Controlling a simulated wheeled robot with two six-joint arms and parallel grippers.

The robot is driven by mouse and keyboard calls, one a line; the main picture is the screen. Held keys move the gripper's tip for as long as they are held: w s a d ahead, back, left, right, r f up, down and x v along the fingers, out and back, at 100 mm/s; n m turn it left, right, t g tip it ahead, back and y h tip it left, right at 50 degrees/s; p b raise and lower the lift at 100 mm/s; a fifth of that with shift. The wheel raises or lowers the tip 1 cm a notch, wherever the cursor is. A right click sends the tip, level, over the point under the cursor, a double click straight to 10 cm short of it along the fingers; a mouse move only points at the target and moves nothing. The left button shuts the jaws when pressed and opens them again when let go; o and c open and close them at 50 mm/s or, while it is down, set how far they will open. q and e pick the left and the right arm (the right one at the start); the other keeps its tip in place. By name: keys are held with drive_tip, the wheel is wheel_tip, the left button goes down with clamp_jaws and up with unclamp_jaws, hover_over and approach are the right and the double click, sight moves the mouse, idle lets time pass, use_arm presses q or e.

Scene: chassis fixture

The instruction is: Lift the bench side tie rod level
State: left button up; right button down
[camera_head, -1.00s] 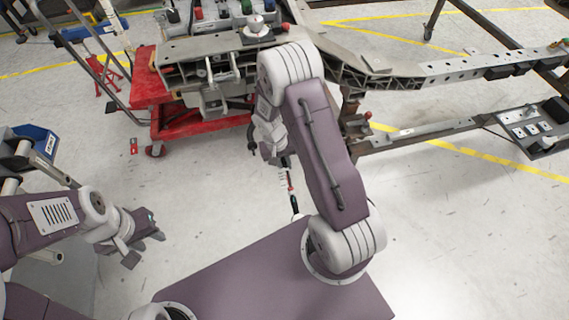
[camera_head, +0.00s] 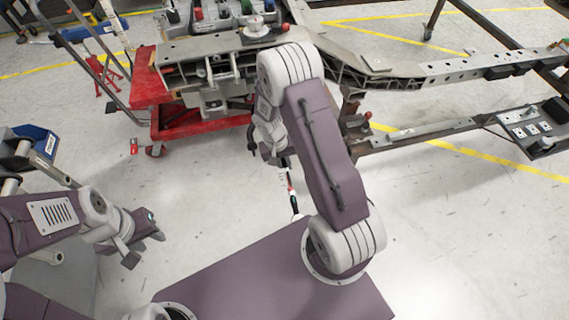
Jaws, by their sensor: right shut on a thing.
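A slim tie rod (camera_head: 290,185) with black, white and red parts shows just left of my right forearm, slanting down over the floor. My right gripper (camera_head: 276,157) is shut on it near its upper part. The fingers are small and partly hidden by my own wrist and arm, so the exact grip does not show. A small black curved piece (camera_head: 251,139) shows left of my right wrist; I cannot tell whether it belongs to the rod. My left gripper (camera_head: 145,246) is open and empty above the floor at the left, well apart from the rod.
A metal chassis frame (camera_head: 440,72) spans the top, with a red cart (camera_head: 175,115) at its left end. A lower rail (camera_head: 425,133) runs right to a tray (camera_head: 535,130). A blue bin (camera_head: 38,141) stands at far left. The floor between my grippers is clear.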

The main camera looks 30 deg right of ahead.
idle(0.4)
drive_tip(key=r+p, duration=0.1)
drive_tip(key=p, duration=0.2)
drive_tip(key=r+g+p, duration=0.1)
drive_tip(key=r+p, duration=0.1)
drive_tip(key=s+r+g+p, duration=0.1)
drive_tip(key=r+p, duration=0.1)
drive_tip(key=p, duration=0.1)
drive_tip(key=shift+a+r+y+p, duration=0.1)
drive_tip(key=shift+r+y+p, duration=0.15)
drive_tip(key=shift+y+p, duration=0.1)
drive_tip(key=r+g+p, duration=0.1)
drive_tip(key=r, duration=0.1)
drive_tip(key=s+r+g+p, duration=0.1)
drive_tip(key=r+p, duration=0.1)
drive_tip(key=shift+a+r, duration=0.1)
drive_tip(key=shift+r+g+y, duration=0.25)
drive_tip(key=shift+r+g, duration=0.25)
drive_tip(key=c, duration=1.7)
unclamp_jaws()
drive_tip(key=o, duration=0.3)
drive_tip(key=shift+s, duration=0.1)
